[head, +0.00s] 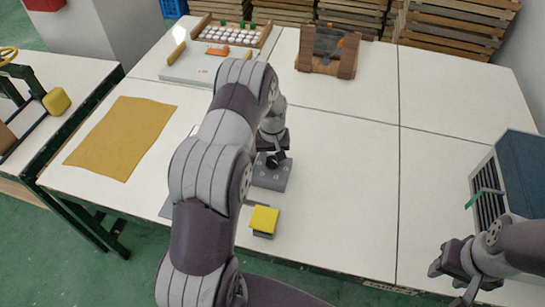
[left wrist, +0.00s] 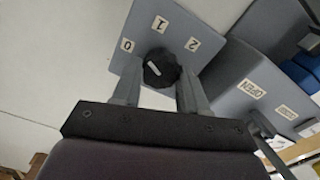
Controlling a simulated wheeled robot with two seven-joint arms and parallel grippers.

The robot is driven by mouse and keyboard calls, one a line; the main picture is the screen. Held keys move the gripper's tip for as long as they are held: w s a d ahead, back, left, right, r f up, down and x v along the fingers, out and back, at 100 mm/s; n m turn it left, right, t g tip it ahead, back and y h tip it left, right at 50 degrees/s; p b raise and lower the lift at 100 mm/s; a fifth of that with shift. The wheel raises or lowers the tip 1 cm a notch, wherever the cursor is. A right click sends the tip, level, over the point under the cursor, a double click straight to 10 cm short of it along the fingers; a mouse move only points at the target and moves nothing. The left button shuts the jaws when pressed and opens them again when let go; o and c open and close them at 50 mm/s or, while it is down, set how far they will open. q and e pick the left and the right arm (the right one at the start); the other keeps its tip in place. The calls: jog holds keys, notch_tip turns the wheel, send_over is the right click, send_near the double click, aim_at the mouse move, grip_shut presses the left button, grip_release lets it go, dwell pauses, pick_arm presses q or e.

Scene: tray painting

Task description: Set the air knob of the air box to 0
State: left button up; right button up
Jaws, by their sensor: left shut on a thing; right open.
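The air box (head: 270,182) is a small grey box on the white table, partly hidden behind my left arm. In the left wrist view its grey panel (left wrist: 135,25) carries the labels 0, 1 and 2 around a black knob (left wrist: 162,62). The knob's white mark slants up-left, roughly towards the 0. My left gripper (left wrist: 160,92) is shut on the knob, with one finger on each side; in the head view it reaches down onto the box. My right gripper (head: 453,281) is open and empty at the lower right, near the table's front edge.
A grey housing (left wrist: 255,70) labelled OPEN is beside the air box. A yellow pad (head: 264,219) stands in front. A yellow cloth (head: 120,138) lies left; a wooden rack (head: 328,52) and a board with white balls (head: 228,36) are behind. A dark blue louvred unit (head: 523,170) stands right.

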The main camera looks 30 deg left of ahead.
aim_at(272, 159)
pick_arm(q)
jog(key=n, duration=0.4)
jog(key=shift+n, duration=0.4)
dwell(0.4)
jog(key=o, duration=1.1)
jog(key=shift+c, duration=0.2)
jog(key=shift+r, duration=0.1)
notch_tip(272, 159, up, 13)
jog(key=b, duration=0.1)
jog(key=shift+f+b, duration=0.2)
jog(key=shift+b, duration=0.15)
